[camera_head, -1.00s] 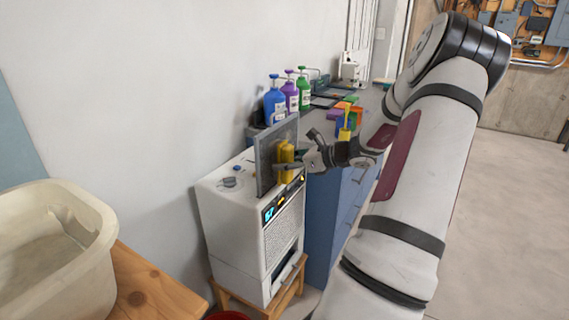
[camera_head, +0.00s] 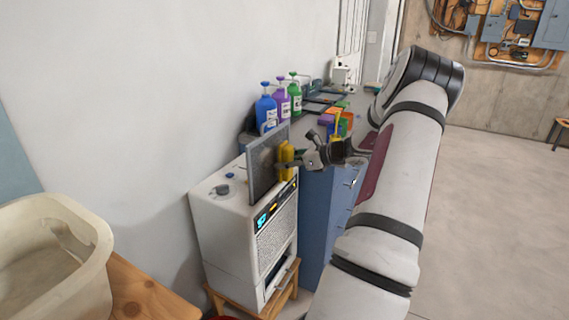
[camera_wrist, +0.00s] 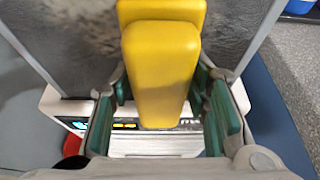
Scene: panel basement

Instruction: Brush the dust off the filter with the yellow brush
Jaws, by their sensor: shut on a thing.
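The filter (camera_head: 263,162) is a thin grey panel in a light frame, standing upright on top of the white machine (camera_head: 222,210). Its dusty, mottled grey face (camera_wrist: 85,35) fills the upper part of the wrist view. My gripper (camera_head: 296,163) is at the filter's right side. It is shut on the yellow brush (camera_head: 286,158), whose yellow body (camera_wrist: 160,70) stands between the green-padded fingers in the wrist view. The brush is right in front of the filter face. Its bristles are hidden, so I cannot tell whether they touch the filter.
Blue, purple and green pump bottles (camera_head: 281,103) stand behind on the blue cabinet (camera_head: 328,215), near several coloured blocks (camera_head: 336,122). A cream tub (camera_head: 95,285) sits on a wooden table (camera_head: 150,296) at front left. The floor at right is mostly clear.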

